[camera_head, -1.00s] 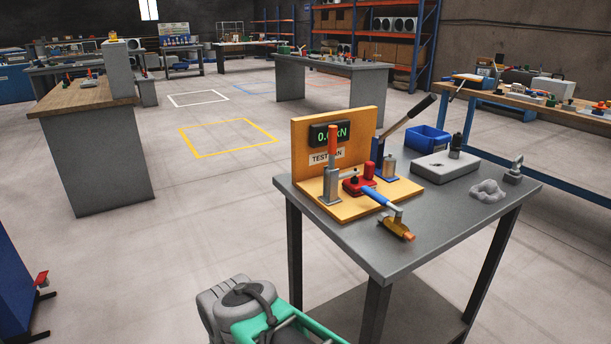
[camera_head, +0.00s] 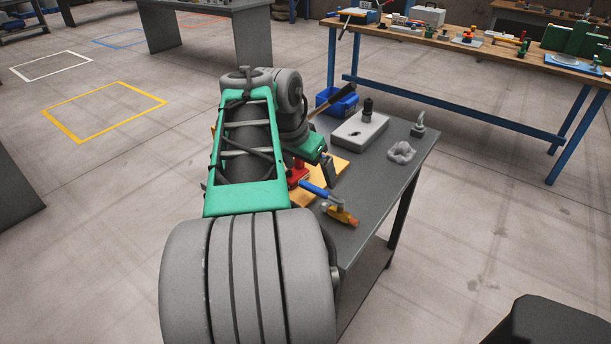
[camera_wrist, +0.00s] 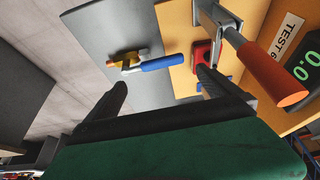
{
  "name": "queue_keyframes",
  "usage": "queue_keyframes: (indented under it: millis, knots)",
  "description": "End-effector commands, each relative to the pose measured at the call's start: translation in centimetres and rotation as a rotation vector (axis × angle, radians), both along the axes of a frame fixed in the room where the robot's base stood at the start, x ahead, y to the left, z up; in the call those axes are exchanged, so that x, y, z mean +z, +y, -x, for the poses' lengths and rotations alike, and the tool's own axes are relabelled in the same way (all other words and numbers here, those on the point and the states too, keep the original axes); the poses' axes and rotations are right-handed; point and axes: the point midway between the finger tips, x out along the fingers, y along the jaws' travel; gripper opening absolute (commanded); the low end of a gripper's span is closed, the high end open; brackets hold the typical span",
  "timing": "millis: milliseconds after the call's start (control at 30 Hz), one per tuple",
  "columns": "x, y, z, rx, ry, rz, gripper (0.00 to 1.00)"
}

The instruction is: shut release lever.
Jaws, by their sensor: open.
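My gripper (camera_wrist: 160,80) is open in the wrist view, its dark fingers spread and nothing between them. It hangs over the wooden test stand, whose base (camera_wrist: 183,82) shows beneath. An orange-handled lever (camera_wrist: 265,75) on a metal post stands right of the right finger. A red block (camera_wrist: 201,54) sits beyond that fingertip. A blue-handled tool (camera_wrist: 160,62) with a brass end lies ahead of the gap between the fingers; it also shows in the head view (camera_head: 316,190). I cannot tell which part is the release lever. In the head view my arm hides the orange-handled lever.
The grey table (camera_head: 385,195) carries a grey block (camera_head: 358,130), a blue bin (camera_head: 340,102) and a grey lump (camera_head: 401,152). The green readout (camera_wrist: 299,66) is at the wrist view's right edge.

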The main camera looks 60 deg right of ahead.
Motion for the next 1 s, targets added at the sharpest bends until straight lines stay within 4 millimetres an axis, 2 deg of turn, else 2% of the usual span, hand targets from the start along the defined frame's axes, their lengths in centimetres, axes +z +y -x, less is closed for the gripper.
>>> queue_keyframes:
  millis: [33, 200, 333, 667, 1000]
  knots:
    - [-1.1, -0.2, 0.0, 0.003, 0.003, -0.004, 1.00]
    - [-4.3, -1.3, -0.1, 0.011, 0.003, -0.005, 1.00]
    - [-5.8, -2.0, -0.1, 0.012, 0.001, -0.002, 1.00]
    - [-6.4, -2.4, 0.1, 0.011, 0.000, 0.000, 0.99]
    - [-6.4, -2.4, 0.1, 0.011, 0.000, -0.001, 0.71]
